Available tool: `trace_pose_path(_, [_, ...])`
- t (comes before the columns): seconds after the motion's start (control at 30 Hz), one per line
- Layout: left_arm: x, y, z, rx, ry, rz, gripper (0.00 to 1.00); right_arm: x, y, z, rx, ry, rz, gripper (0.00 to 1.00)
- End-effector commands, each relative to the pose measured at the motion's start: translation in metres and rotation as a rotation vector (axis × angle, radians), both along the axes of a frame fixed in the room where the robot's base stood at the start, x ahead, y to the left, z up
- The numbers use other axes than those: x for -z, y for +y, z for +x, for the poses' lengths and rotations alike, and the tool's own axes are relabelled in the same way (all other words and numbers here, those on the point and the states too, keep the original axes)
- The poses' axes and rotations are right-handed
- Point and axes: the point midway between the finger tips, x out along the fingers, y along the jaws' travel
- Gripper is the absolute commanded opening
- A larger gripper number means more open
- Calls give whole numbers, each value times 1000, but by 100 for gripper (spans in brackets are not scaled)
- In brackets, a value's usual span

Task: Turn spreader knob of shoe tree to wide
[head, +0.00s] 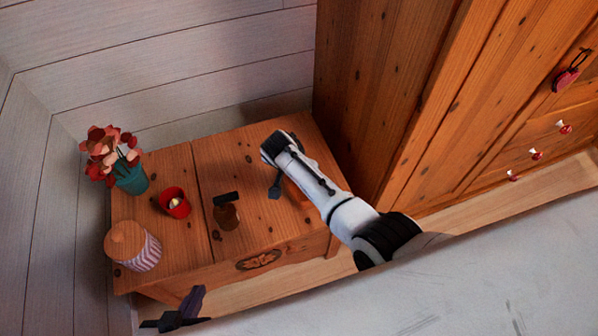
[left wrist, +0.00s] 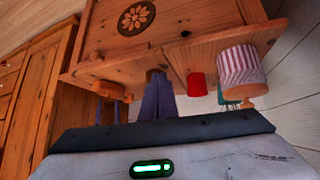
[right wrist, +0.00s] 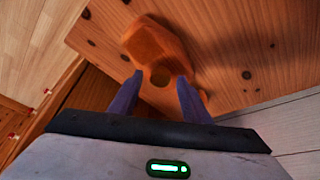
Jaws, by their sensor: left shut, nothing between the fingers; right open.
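The orange-brown wooden shoe tree (right wrist: 150,38) lies on the wooden chest top. Its round end (right wrist: 160,76), perhaps the spreader knob, shows between my right fingertips in the right wrist view. The shoe tree is mostly hidden behind my right arm in the head view (head: 296,193) and shows at the chest's edge in the left wrist view (left wrist: 112,91). My right gripper (right wrist: 160,80) is open around that round end; contact is unclear. My left gripper (head: 194,294) is shut and empty, low in front of the chest, apart from the shoe tree.
On the chest (head: 170,262) stand a dark brown object with a black top (head: 227,213), a red candle holder (head: 174,202), a striped jar with a wooden lid (head: 134,246) and a flower pot (head: 131,180). A tall wooden wardrobe (head: 385,90) stands beside it. Walls close the back and left.

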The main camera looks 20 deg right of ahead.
Motion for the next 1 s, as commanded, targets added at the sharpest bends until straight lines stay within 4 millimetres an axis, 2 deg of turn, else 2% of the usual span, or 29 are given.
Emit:
trace_pose_path(0.27, [-12, 1, 1, -4, -1, -1, 0, -12, 3, -2, -1, 0, 0, 44])
trace_pose_path(0.47, [-30, 6, -3, -16, 8, -1, 0, -36, 9, -9, -1, 0, 0, 44])
trace_pose_path(0.8, [-73, 16, -6, -29, 12, 8, 0, -84, 23, -23, -1, 0, 1, 44])
trace_pose_path(1.0, [-87, 14, -5, -26, 7, 6, 0, -96, 27, -28, 0, 0, 0, 44])
